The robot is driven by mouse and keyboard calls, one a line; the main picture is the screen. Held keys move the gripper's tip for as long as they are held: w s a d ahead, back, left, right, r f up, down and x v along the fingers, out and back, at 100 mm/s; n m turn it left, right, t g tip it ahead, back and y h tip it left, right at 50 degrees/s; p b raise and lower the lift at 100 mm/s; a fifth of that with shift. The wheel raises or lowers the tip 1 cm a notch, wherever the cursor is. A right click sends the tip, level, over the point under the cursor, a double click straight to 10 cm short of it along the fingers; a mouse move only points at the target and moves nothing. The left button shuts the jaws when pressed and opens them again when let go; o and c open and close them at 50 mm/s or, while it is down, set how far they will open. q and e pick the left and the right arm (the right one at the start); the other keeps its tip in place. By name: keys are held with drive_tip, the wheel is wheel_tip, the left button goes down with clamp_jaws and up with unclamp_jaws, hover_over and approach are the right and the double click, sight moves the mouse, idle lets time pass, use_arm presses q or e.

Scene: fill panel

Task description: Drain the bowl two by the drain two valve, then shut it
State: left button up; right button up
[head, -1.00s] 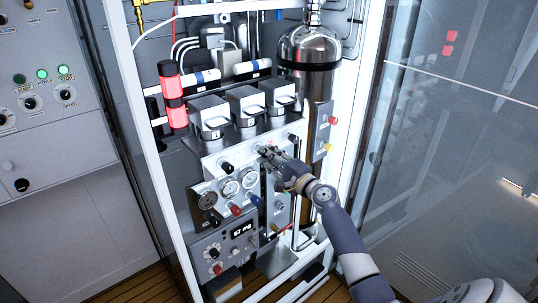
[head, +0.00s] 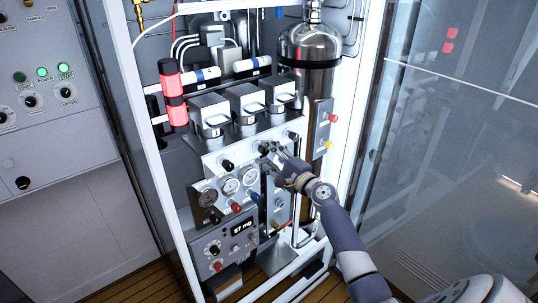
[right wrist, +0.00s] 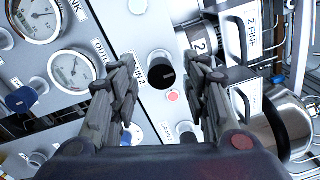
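The drain two valve is a round black knob (right wrist: 160,75) on the pale sloping panel in the right wrist view. Its label is partly covered and reads "IN 2". A small red spot (right wrist: 173,97) lies just below it. My right gripper (right wrist: 164,74) is open, with one finger on each side of the knob and visible gaps between. In the head view my right gripper (head: 268,153) is at the panel and its fingers hide part of the knob area. Bowl two's housing (head: 246,105) is the middle of three grey units above. My left gripper is not in view.
Round gauges (head: 230,186) and coloured knobs sit left of the gripper. A digital display (head: 242,228) is below. A steel cylinder (head: 312,55) stands behind right. A white frame (head: 148,150) bounds the left side, and a glass panel (head: 455,130) the right.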

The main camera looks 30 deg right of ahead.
drive_tip(key=s, duration=1.2)
drive_tip(key=shift+d+f, duration=0.25)
drive_tip(key=shift+d, duration=0.2)
drive_tip(key=s+a+f+n+g+b, duration=0.2)
drive_tip(key=s+a+f+n+g, duration=0.15)
drive_tip(key=f, duration=1.25)
drive_tip(key=s+a+f+n+g+h+b, duration=0.1)
drive_tip(key=s+a+f+n+g, duration=0.3)
drive_tip(key=f, duration=1.1)
drive_tip(key=s+a+f+n+g+b, duration=0.15)
drive_tip(key=s+f, duration=0.35)
drive_tip(key=f, duration=1.1)
drive_tip(key=s+a+f+n+g+b, duration=0.1)
drive_tip(key=s+a+f+n+g, duration=0.1)
drive_tip(key=s+f, duration=0.5)
drive_tip(key=s+a+f+n+g+b, duration=0.2)
drive_tip(key=s+a+f+n, duration=0.3)
drive_tip(key=s, duration=1.1)
drive_tip(key=s+a+f+n+g+b, duration=0.1)
drive_tip(key=s+a+f+n+g, duration=0.3)
drive_tip(key=s+f+n, duration=0.3)
drive_tip(key=s+f, duration=0.4)
drive_tip(key=shift+s+b, duration=0.2)
drive_tip(key=shift+b, duration=0.15)
